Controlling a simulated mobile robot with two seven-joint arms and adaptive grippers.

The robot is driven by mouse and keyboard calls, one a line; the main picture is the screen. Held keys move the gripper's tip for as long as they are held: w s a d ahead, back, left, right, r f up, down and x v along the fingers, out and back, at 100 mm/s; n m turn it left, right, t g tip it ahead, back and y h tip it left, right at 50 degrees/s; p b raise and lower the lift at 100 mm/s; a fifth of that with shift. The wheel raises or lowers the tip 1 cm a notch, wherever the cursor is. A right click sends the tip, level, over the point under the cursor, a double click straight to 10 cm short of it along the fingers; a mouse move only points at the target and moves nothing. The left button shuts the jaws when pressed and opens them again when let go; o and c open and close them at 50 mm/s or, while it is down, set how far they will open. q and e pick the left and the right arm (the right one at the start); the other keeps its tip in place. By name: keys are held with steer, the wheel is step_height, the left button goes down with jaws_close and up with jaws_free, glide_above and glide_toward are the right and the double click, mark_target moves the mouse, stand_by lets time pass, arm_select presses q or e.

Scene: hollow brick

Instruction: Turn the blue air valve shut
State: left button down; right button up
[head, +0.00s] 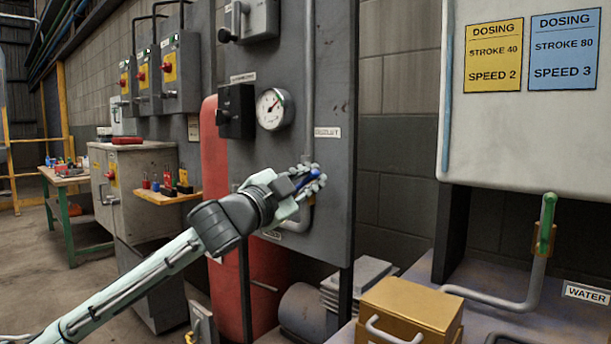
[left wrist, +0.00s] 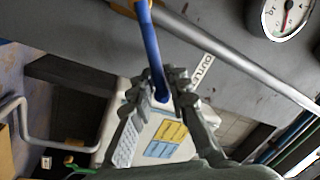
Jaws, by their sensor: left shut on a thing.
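The blue air valve handle (head: 302,182) is on a grey pipe on the grey cabinet, mostly hidden by my left gripper (head: 309,180) in the head view. In the left wrist view the long blue handle (left wrist: 152,45) runs down between the fingers of my left gripper (left wrist: 172,88), which is shut on its end. The handle stands at an angle to the grey pipe (left wrist: 225,50), not in line with it. My right gripper is in neither view.
A round gauge (head: 271,108) and black switch (head: 236,111) are above left of the valve. A red cylinder (head: 214,150) stands behind the cabinet. A yellow-brown box (head: 408,312) is low in front. A dosing panel (head: 530,130) is at right.

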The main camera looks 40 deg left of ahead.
arm_select(q)
steer(key=shift+d+f+m+h+b, duration=0.4)
steer(key=shift+f+m, duration=0.4)
steer(key=shift+m, duration=0.7)
steer(key=shift+d+f+m+h+b, duration=0.15)
steer(key=shift+f+m+h+b, duration=0.4)
steer(key=shift+m, duration=0.95)
steer(key=shift+d+f+m+h+b, duration=0.3)
steer(key=shift+f+m+b, duration=0.2)
steer(key=shift+f+m, duration=0.75)
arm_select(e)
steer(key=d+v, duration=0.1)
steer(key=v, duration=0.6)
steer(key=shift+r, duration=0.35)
arm_select(q)
steer(key=shift+r+m, duration=0.15)
steer(key=shift+m, duration=0.2)
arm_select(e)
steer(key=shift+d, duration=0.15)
arm_select(q)
steer(key=c, duration=1.6)
jaws_free()
steer(key=shift+s, duration=0.1)
steer(key=shift+s, duration=0.1)
